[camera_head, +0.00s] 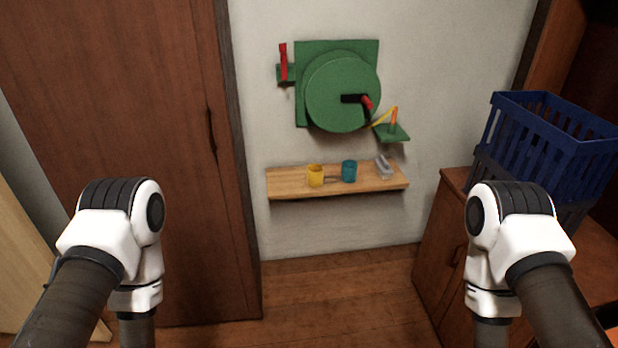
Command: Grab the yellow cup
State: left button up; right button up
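A small yellow cup (315,176) stands on a wooden wall shelf (290,191), left of the middle of the shelf. A teal cup (349,171) stands just to its right. My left arm comes in at the lower left and my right arm at the lower right. Both arms bend downward, and their grippers are out of the frame. Both arms are well apart from the shelf and the cups.
A grey object (383,168) lies at the shelf's right end. A green wall fixture (343,93) with red and yellow parts hangs above. A brown wooden door (120,120) is at left. A blue crate (550,135) sits on a wooden cabinet (433,235) at right. The floor between is clear.

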aim_at(315, 175)
jog(key=i+z, duration=0.1)
jog(key=z, duration=0.3)
jog(key=i+j+z, duration=0.1)
jog(key=z, duration=0.3)
jog(key=i+j+z, duration=0.25)
jog(key=i+j, duration=0.25)
jog(key=j, duration=0.2)
jog(key=i+j+z, duration=0.15)
jog(key=j, duration=0.25)
jog(key=i+j+z, duration=0.15)
jog(key=j, duration=0.25)
jog(key=i, duration=0.1)
